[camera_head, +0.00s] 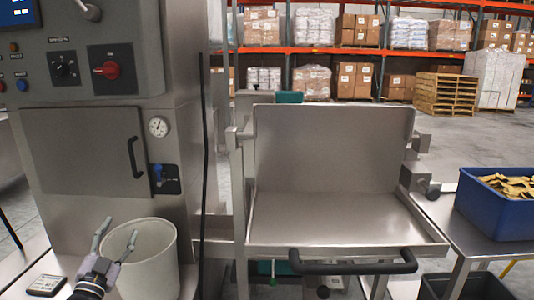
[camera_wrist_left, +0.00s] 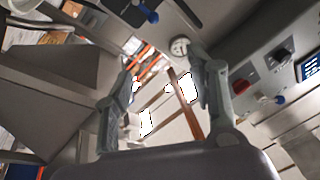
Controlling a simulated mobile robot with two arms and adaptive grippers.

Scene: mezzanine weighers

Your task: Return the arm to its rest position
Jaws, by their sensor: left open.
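My left gripper (camera_head: 117,240) is at the lower left of the head view, with its two fingers apart and nothing between them. It appears in front of and partly over a pale round bucket (camera_head: 150,262); I cannot tell how far apart the two are. In the left wrist view the fingers of my left gripper (camera_wrist_left: 165,95) are spread, with only distant background between them. My right gripper is not in view.
A steel machine with a control panel (camera_head: 105,70) stands at the left. A steel weighing tray (camera_head: 330,215) with a black handle (camera_head: 350,266) is in the middle. A blue bin (camera_head: 495,213) of yellowish pieces sits at the right. A small flat device (camera_head: 46,286) lies left of the bucket.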

